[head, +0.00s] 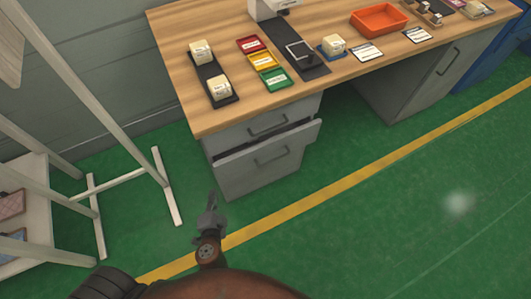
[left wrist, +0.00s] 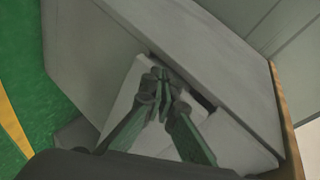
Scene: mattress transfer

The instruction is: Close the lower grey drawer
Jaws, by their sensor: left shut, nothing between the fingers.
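The lower grey drawer (head: 262,166) is under the left end of the wooden desk and stands out a little, with a dark gap along its top. My right gripper is not in view.
The desk top (head: 185,60) carries coloured trays, a black mat and an orange bin (head: 378,18). A white frame stand (head: 165,185) is on the left. A second grey cabinet (head: 425,85) is on the right. Green floor (head: 350,190) lies clear in front.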

